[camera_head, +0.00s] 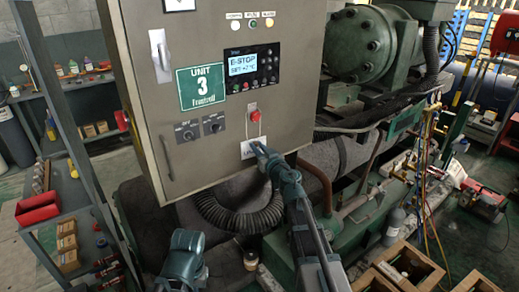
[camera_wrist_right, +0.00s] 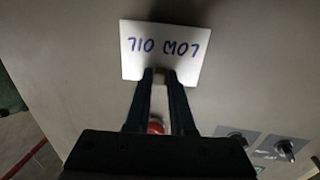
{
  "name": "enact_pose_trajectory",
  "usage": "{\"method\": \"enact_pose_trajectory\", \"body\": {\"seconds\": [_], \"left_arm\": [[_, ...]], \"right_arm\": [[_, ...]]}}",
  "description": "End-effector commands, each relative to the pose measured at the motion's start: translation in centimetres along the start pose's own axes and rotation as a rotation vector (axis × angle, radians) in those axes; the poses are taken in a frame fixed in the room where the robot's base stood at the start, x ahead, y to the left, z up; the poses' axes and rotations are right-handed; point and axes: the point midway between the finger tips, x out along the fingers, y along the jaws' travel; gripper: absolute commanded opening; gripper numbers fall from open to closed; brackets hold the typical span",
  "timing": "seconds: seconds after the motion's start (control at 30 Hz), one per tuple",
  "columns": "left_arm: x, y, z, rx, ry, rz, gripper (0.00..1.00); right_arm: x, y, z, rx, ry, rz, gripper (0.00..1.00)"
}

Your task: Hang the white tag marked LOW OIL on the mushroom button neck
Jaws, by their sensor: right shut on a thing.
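The white tag (camera_head: 251,149) hangs flat near the lower right of the grey cabinet front. In the right wrist view the tag (camera_wrist_right: 160,50) appears upside down and reads LOW OIL in blue. The button (camera_wrist_right: 156,127) shows between my fingers. I cannot tell whether the loop is around the neck. My left fingers are not visible.
The cabinet (camera_head: 215,130) carries a lit display (camera_head: 246,65), a green UNIT 3 sign (camera_head: 202,87) and two dark knobs (camera_head: 201,128) left of the button. A black corrugated hose (camera_head: 240,215) curves beneath it. Wooden crates (camera_head: 405,265) stand at lower right.

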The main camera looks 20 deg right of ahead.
Motion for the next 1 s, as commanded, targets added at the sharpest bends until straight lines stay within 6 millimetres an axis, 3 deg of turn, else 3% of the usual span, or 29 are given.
{"method": "enact_pose_trajectory", "body": {"seconds": [0.3,0.93,0.97,1.0], "left_arm": [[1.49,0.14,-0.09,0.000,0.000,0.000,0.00],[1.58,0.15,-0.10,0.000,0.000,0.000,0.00],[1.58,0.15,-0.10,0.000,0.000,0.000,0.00],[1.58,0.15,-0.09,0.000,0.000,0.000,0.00]], "right_arm": [[0.04,0.00,1.50,0.000,0.000,-0.001,0.00],[0.04,0.01,1.59,0.000,0.000,0.000,0.00],[0.04,0.01,1.59,0.000,0.000,0.000,0.25],[0.04,0.01,1.59,0.000,0.000,0.000,0.32]]}}
